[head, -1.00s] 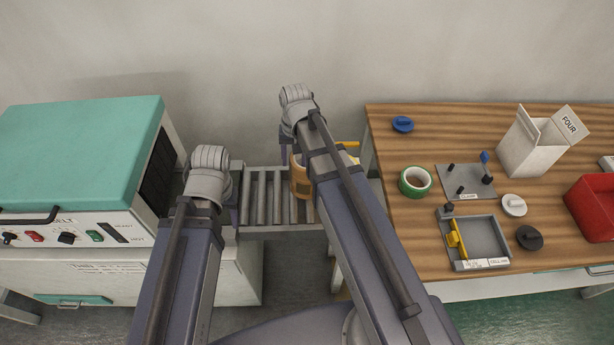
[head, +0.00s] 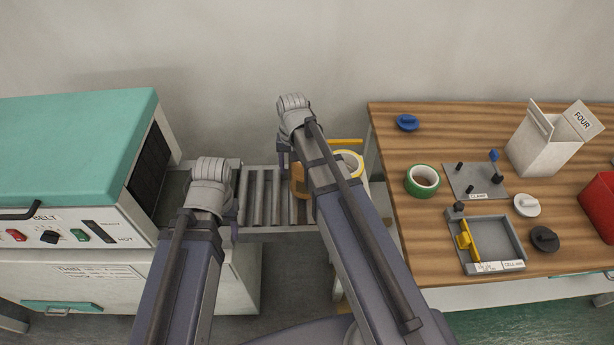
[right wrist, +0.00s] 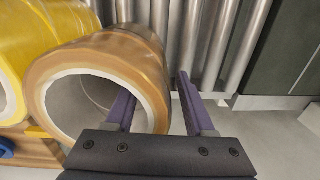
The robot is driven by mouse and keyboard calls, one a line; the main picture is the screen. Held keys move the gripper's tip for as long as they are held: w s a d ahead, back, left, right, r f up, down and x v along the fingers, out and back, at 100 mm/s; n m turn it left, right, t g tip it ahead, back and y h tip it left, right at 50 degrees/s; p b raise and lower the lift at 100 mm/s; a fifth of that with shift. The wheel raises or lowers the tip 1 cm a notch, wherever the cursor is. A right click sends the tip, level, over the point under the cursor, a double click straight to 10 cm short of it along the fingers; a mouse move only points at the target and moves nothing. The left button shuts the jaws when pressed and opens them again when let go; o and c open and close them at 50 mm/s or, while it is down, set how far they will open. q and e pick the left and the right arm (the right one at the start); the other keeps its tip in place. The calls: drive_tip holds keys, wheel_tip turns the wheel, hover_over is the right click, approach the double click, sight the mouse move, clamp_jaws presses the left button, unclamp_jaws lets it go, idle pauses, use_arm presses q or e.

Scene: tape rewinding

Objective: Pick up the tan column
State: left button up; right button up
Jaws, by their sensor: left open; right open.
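The tan column (right wrist: 157,63) is a thick hollow roll with a pale inner wall, lying close under my right gripper in the right wrist view. In the head view the tan column (head: 298,182) stands on the roller conveyor, mostly hidden by my right arm. My right gripper (right wrist: 156,95) is open and empty. Its left finger is over the roll's hollow and its right finger is outside the roll's right side; contact cannot be told.
A yellow roll (right wrist: 50,30) sits beside the tan column. The conveyor (head: 262,195) lies between a teal-topped machine (head: 70,140) and a wooden table (head: 400,220). The table holds a green roll (head: 422,180), a white box (head: 540,145), a grey tray (head: 498,240) and discs.

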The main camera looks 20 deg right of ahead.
drive_tip(key=shift+f, duration=0.5)
drive_tip(key=shift+r, duration=0.1)
clamp_jaws()
idle(1.0)
